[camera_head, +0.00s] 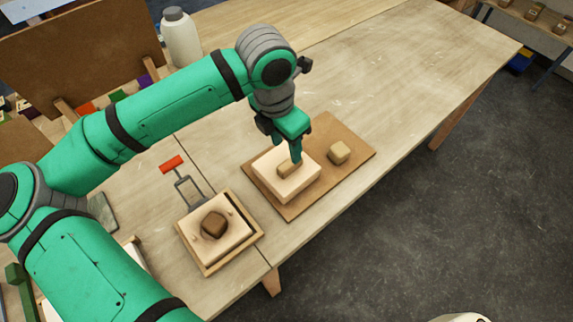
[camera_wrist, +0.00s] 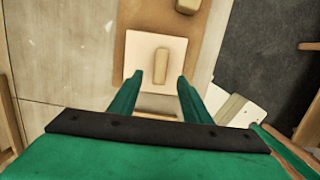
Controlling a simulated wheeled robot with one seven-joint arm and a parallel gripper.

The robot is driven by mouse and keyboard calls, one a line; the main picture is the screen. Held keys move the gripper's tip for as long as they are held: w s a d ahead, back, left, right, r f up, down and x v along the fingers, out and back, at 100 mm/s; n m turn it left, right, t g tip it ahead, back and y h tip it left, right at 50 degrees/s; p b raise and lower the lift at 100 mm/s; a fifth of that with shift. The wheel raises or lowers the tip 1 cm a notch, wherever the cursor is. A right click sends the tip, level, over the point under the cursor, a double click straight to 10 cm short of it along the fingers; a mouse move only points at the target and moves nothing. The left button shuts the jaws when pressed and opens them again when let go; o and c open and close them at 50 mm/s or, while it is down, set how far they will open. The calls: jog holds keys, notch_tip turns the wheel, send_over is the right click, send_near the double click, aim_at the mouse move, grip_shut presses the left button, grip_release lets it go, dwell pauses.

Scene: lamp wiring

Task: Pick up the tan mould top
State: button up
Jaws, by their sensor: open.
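The tan mould top (camera_head: 300,185) is a pale square block with a small tan grip bar (camera_head: 288,170) on its upper face. It lies on a brown board on the table. In the wrist view, the mould top (camera_wrist: 150,48) and its upright-running bar (camera_wrist: 161,66) show ahead of my fingers. My gripper (camera_head: 296,156) points down at the bar, and in the wrist view my gripper (camera_wrist: 162,78) is open, with one finger on each side of the bar's line. The fingers hide part of the bar in the head view. I cannot tell whether they touch it.
A small tan block (camera_head: 339,152) sits on the brown board (camera_head: 325,128), right of the mould top. A wooden tray (camera_head: 210,270) holds a pale block with a dark brown knob (camera_head: 214,224). The table's right part is clear.

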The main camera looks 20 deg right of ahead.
aim_at(290, 162)
jog(key=shift+s+a+f, duration=0.1)
jog(key=shift+s+f, duration=0.1)
jog(key=shift+f, duration=0.8)
jog(key=shift+w+d+f, duration=0.1)
jog(key=shift+d+f, duration=0.1)
jog(key=shift+f, duration=0.6)
jog(key=shift+w+d+f, duration=0.1)
jog(key=shift+d+f, duration=0.1)
jog(key=shift+f, duration=0.6)
jog(key=shift+w+d+f, duration=0.1)
jog(key=shift+d+f, duration=0.1)
jog(key=shift+f, duration=0.6)
grip_shut()
